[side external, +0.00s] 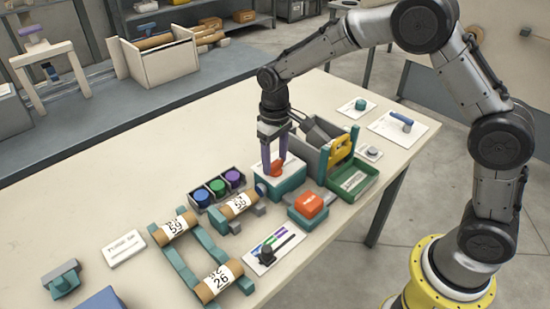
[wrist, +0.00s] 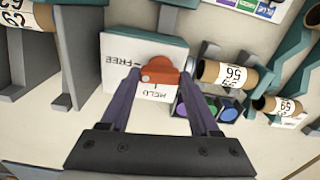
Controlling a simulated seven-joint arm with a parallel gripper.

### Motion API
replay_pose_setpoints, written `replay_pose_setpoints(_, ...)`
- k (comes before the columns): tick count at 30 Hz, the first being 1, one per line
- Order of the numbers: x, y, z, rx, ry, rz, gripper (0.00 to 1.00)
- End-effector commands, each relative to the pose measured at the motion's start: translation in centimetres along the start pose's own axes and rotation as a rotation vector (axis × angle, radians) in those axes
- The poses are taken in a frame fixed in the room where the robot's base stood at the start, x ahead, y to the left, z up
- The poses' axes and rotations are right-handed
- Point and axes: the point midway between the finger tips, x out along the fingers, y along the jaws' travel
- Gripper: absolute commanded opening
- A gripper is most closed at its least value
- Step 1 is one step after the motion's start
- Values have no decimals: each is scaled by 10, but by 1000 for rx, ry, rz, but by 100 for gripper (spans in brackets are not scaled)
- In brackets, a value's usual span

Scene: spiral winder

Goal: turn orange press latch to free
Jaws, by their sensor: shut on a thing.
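The orange press latch (side external: 277,169) sits on the white face of a teal-edged box (side external: 283,186) near the middle of the table. In the wrist view the orange latch (wrist: 160,70) lies between printed marks: FREE to its left and HELD below it. Which mark it points to I cannot tell. My gripper (side external: 274,168) reaches down from above, its purple fingers shut on the latch. In the wrist view my gripper (wrist: 160,76) has one finger on each side of the latch, and the fingertips partly hide its sides.
A tray of blue, green and purple buttons (side external: 217,187) and a cardboard roll (side external: 239,206) stand close left of the box. A red-orange block (side external: 309,204) on a teal base is in front. A green bin (side external: 352,182) with a yellow handle is at right.

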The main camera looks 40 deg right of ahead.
Motion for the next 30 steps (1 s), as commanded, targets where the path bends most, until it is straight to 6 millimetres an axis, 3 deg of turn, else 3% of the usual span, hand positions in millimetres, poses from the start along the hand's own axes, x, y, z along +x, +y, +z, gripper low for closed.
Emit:
replay_pose_setpoints(9, -1, 0, 0, 101, 1, 0, 7)
replay_pose_setpoints(24, -1, 0, 0, 119, 1, -1, 7)
replay_pose_setpoints(25, -1, 0, 0, 119, 2, -1, 68)
replay_pose_setpoints(29, -1, 0, 0, 117, 1, -1, 91)
replay_pose_setpoints(30, -1, 0, 0, 117, 1, -1, 92)
